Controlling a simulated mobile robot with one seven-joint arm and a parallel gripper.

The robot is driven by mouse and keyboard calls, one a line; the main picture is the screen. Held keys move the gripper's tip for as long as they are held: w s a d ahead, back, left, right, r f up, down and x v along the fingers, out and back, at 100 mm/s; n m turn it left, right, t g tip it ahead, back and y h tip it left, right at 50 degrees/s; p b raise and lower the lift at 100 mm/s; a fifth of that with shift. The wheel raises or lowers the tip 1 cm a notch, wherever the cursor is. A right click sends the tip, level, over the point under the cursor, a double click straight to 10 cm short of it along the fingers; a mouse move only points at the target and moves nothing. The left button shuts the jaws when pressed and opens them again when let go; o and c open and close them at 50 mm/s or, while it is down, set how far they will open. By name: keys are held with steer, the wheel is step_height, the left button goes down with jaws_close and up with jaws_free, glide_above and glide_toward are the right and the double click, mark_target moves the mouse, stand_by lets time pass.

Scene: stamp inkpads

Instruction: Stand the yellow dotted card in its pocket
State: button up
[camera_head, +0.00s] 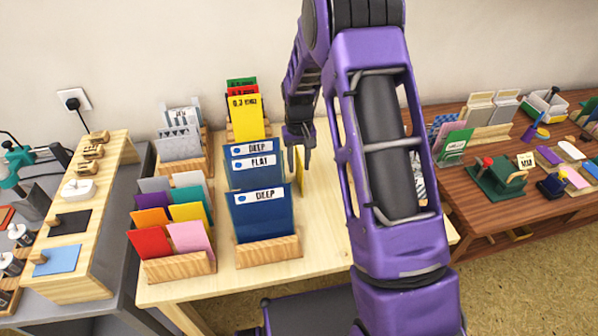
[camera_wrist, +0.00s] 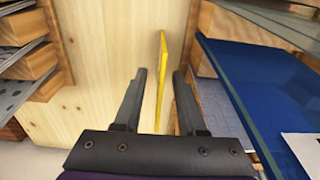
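A thin yellow card (camera_wrist: 161,75) stands nearly edge-on in the wrist view; no dots can be made out. It also shows as a narrow yellow strip in the head view (camera_head: 301,178), just right of the blue card rack. My gripper (camera_wrist: 158,74) is open, with one finger on each side of the card and a visible gap to both. In the head view my gripper (camera_head: 299,163) points down at the card. Another yellow card (camera_head: 246,117) with a printed label stands in the back rack. I cannot tell which pocket is the card's own.
The rack of blue labelled cards (camera_head: 268,250) stands close left of my gripper. A rack of coloured cards (camera_head: 180,267) and a rack of grey pieces (camera_head: 187,163) stand further left. Pale tabletop (camera_head: 325,235) is clear to the right. A darker table (camera_head: 480,222) holds stamps and pads.

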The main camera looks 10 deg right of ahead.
steer(key=shift+f, duration=0.15)
jaws_close()
stand_by(0.4)
